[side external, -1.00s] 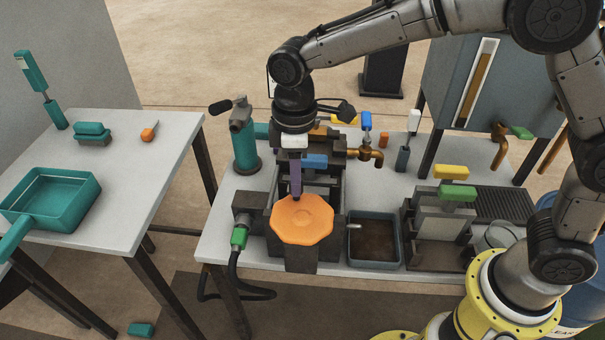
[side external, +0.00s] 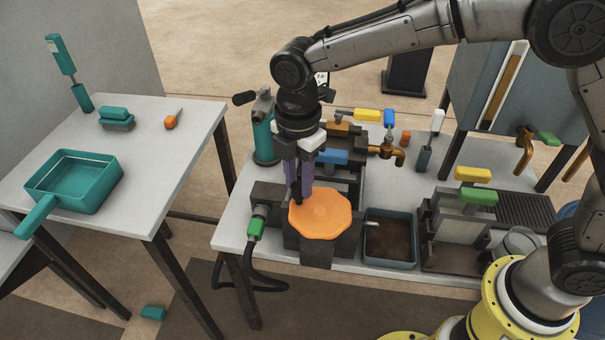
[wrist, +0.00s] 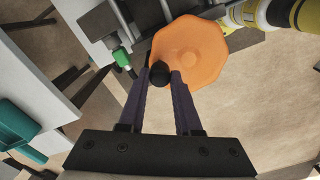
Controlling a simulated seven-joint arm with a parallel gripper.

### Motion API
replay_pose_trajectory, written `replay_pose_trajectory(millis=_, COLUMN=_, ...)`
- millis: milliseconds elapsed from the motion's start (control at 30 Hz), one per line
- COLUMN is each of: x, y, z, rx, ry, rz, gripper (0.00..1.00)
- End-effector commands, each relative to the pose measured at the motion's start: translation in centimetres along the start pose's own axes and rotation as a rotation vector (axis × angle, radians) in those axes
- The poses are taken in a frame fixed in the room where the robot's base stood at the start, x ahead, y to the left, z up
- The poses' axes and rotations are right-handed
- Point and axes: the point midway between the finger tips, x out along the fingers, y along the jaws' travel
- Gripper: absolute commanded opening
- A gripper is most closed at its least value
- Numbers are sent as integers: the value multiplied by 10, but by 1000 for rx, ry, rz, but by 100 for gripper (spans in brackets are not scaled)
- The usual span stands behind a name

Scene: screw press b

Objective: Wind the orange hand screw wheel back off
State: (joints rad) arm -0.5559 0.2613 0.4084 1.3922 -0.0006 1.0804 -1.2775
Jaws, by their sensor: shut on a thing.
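The orange hand screw wheel (side external: 325,215) is a flat, many-sided disc on the dark press (side external: 318,254) at the front of the bench. In the wrist view the wheel (wrist: 198,52) fills the upper middle. A round black knob (wrist: 160,73) sits at its rim. My gripper (side external: 297,199) reaches down to the wheel's left rim with its purple fingers. In the wrist view my gripper (wrist: 160,78) has one fingertip on each side of the knob and is shut on it. The screw under the wheel is hidden.
A dark-filled tray (side external: 390,238) stands right of the press. A green-collared hose fitting (side external: 255,229) lies close on the left. A teal bottle (side external: 265,144) and brass tap (side external: 392,153) stand behind. The left table (side external: 150,170) is separated by a gap.

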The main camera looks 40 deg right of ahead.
Motion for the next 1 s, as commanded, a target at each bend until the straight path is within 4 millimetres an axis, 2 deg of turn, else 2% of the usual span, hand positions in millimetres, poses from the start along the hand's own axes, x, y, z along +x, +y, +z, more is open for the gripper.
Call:
replay_pose_trajectory(millis=400, x=-2, y=-4, z=-12, rx=-271, ry=3, rz=5, gripper=0)
replay_pose_trajectory(millis=1000, x=-2, y=-6, z=-15, rx=-348, ry=3, rz=5, gripper=0)
